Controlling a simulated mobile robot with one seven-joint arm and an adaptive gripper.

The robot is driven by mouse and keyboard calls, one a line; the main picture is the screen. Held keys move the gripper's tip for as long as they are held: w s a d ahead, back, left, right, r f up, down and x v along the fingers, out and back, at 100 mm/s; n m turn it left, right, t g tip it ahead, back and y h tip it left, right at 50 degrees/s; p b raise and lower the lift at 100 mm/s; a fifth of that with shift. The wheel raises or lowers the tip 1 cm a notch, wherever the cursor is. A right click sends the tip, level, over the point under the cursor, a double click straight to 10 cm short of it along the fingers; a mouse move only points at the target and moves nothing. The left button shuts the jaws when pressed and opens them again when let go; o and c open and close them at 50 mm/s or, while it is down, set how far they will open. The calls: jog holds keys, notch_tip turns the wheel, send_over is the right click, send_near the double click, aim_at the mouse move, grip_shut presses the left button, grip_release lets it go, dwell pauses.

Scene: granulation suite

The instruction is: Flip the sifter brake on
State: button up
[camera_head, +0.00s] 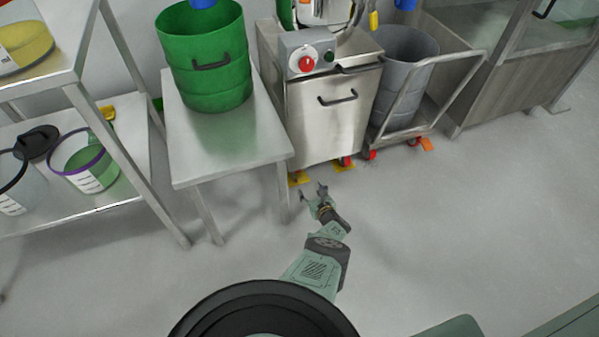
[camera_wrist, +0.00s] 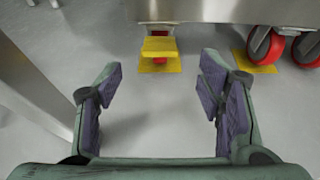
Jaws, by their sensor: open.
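The sifter is the steel cabinet (camera_head: 331,112) with a red knob (camera_head: 306,63) on its upper front. A yellow pedal (camera_wrist: 160,46) sticks out under the cabinet's bottom edge in the wrist view, with a red part below it and a yellow plate (camera_wrist: 161,66) on the floor. It looks like the brake; whether it is on, I cannot tell. My gripper (camera_head: 312,193) is low near the floor, in front of the cabinet's lower left corner. In the wrist view my gripper (camera_wrist: 158,85) is open and empty, its fingers on either side of the pedal's line, short of it.
A steel table (camera_head: 222,150) with a green drum (camera_head: 205,60) stands left of the cabinet; its leg (camera_wrist: 30,85) is close to my gripper's left. A red caster (camera_wrist: 264,46) is to the right. A grey bin (camera_head: 402,70) on a cart stands further right. The front floor is clear.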

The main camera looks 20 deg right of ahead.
aim_at(305, 181)
jog(key=b+x, duration=0.5)
jog(key=b, duration=0.1)
jog(key=b+x, duration=0.3)
jog(key=shift+w+f, duration=0.15)
jog(key=shift+f, duration=0.3)
jog(key=shift+w+b, duration=0.9)
jog(key=shift+b, duration=0.15)
jog(key=shift+c, duration=0.4)
